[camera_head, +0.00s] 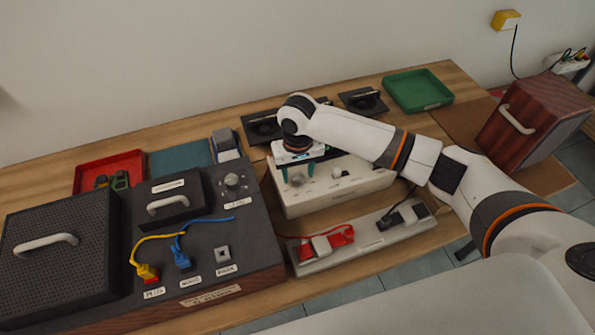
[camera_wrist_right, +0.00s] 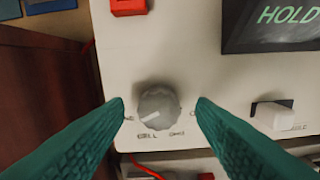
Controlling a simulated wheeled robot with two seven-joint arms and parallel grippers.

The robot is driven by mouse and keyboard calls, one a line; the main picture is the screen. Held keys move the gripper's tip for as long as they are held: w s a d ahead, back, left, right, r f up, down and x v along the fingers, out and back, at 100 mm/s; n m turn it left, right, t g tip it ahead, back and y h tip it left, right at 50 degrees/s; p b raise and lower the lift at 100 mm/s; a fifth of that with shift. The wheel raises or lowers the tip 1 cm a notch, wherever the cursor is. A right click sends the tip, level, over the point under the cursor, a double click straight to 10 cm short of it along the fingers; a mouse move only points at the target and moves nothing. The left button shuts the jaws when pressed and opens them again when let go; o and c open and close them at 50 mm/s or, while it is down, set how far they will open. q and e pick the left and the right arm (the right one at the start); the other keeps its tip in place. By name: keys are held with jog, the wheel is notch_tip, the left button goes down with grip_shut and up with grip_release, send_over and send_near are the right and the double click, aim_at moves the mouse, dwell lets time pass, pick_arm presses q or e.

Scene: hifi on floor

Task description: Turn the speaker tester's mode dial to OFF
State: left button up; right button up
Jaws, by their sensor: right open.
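The speaker tester (camera_head: 350,185) looks to be the white box in the middle of the bench; the right wrist view shows its light panel (camera_wrist_right: 190,50). Its grey round mode dial (camera_wrist_right: 159,105) is on that panel, with a pale pointer mark toward the left. Small labels surround it; those at the sides are partly hidden by my fingers. My right gripper (camera_wrist_right: 161,106) is open, one teal fingertip on each side of the dial, with gaps visible; contact is not seen. The head view shows this gripper (camera_head: 297,173) over the tester's front left. My left gripper is not seen.
A display reading HOLD (camera_wrist_right: 275,25), a white switch (camera_wrist_right: 273,116) and a red part (camera_wrist_right: 128,6) are near the dial. A black box with a knob and cables (camera_head: 205,255) stands left. A power strip (camera_head: 365,235) lies in front. A green tray (camera_head: 418,90) is behind right.

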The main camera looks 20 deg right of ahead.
jog(key=shift+f, duration=0.45)
jog(key=shift+c, duration=0.2)
jog(key=c, duration=0.9)
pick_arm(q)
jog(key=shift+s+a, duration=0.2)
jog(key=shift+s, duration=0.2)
pick_arm(e)
jog(key=shift+c, duration=0.2)
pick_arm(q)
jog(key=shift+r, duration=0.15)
